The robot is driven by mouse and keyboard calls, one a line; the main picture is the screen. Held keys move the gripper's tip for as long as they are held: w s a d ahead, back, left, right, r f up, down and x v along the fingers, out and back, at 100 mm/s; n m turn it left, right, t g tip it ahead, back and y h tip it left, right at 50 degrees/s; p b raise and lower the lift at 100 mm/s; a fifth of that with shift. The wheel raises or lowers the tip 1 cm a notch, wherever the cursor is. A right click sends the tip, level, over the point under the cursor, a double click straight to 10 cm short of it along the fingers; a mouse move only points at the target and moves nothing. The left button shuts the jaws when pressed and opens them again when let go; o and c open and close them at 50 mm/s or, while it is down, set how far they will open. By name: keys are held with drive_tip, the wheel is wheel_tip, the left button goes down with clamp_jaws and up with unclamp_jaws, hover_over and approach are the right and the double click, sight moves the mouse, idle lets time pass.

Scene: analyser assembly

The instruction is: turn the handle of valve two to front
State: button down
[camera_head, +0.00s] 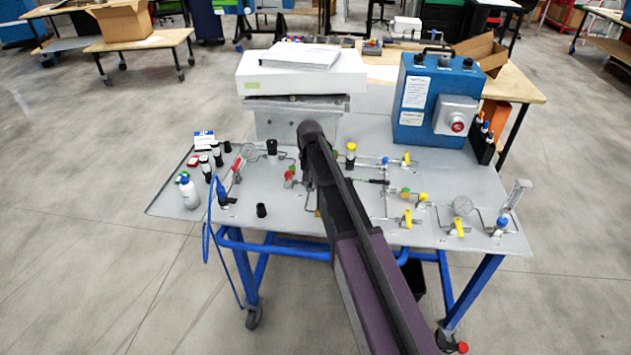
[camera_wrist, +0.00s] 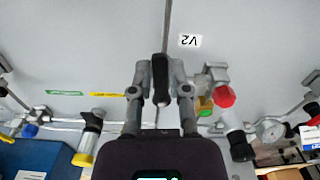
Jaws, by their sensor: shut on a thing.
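The black handle of valve two (camera_wrist: 160,67) is in the middle of the wrist view, beside the label "V2" (camera_wrist: 190,41), which reads upside down there. My gripper (camera_wrist: 160,78) has one grey finger on each side of the handle and is shut on it. The handle lies lengthwise between the fingers, pointing up and down the picture. The valve body under it is mostly hidden by the fingers and wrist. In the head view my dark arm reaches over the middle of the grey panel (camera_head: 280,235) and hides the gripper and valve two.
A red knob (camera_wrist: 225,96) and thin pipes lie close to the right finger in the wrist view. On the panel stand a blue box (camera_head: 430,105), a white instrument (camera_head: 300,76), several yellow-handled valves (camera_head: 407,219) and a white bottle (camera_head: 189,194).

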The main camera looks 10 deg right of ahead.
drive_tip(key=shift+w+a+m, duration=0.3)
drive_tip(key=shift+m, duration=0.4)
drive_tip(key=c, duration=0.6)
unclamp_jaws()
drive_tip(key=shift+s, duration=0.1)
